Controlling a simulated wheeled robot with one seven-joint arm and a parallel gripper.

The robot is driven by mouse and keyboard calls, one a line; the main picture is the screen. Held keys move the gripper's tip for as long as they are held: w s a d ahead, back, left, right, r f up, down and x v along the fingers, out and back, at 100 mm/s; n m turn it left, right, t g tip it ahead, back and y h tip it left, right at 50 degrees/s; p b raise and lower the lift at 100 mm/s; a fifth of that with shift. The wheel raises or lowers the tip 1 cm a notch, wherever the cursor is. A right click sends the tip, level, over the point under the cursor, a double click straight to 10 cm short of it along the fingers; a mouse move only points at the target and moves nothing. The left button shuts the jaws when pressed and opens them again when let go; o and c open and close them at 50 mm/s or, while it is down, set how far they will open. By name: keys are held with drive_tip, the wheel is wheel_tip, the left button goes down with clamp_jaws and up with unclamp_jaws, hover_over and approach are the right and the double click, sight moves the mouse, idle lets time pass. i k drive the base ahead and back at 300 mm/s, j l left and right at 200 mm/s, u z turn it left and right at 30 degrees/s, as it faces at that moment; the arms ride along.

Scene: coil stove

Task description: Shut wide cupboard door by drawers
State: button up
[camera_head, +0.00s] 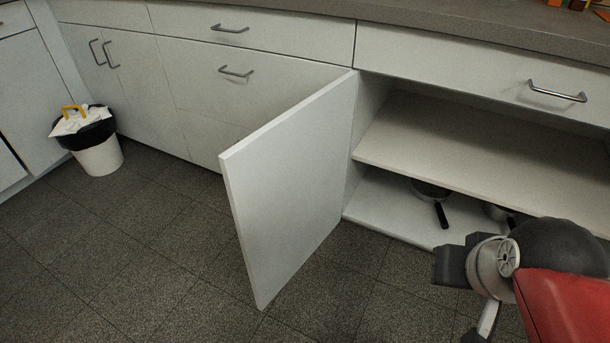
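The wide white cupboard door (290,185) stands open, swung out from its hinge side on the left of the open cupboard. Its free edge points toward me over the floor. The cupboard (470,140) is open, with a middle shelf and a bottom board showing. My gripper (462,262) is at the lower right, in front of the cupboard opening and apart from the door. Its fingers are not clearly visible, so I cannot tell whether it is open or shut. No handle shows on the visible face of the door.
Pans with dark handles (441,212) lie on the bottom board. A drawer with a metal handle (557,91) is above the opening. More white drawers (235,71) line the left. A white bin with a black liner (98,155) stands at far left. The tiled floor (150,240) left of the door is clear.

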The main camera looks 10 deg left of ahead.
sight(285, 181)
drive_tip(key=j+z, duration=0.15)
drive_tip(key=j, duration=0.35)
drive_tip(key=j+z, duration=0.2)
drive_tip(key=j, duration=0.3)
drive_tip(key=j+z, duration=0.15)
drive_tip(key=j, duration=0.35)
drive_tip(key=k+j+z, duration=0.15)
drive_tip(key=j, duration=0.35)
drive_tip(key=k+j+z, duration=0.2)
drive_tip(key=j, duration=0.3)
drive_tip(key=j+z, duration=0.15)
drive_tip(key=j, duration=0.35)
drive_tip(key=l, duration=0.45)
drive_tip(key=k+z, duration=0.05)
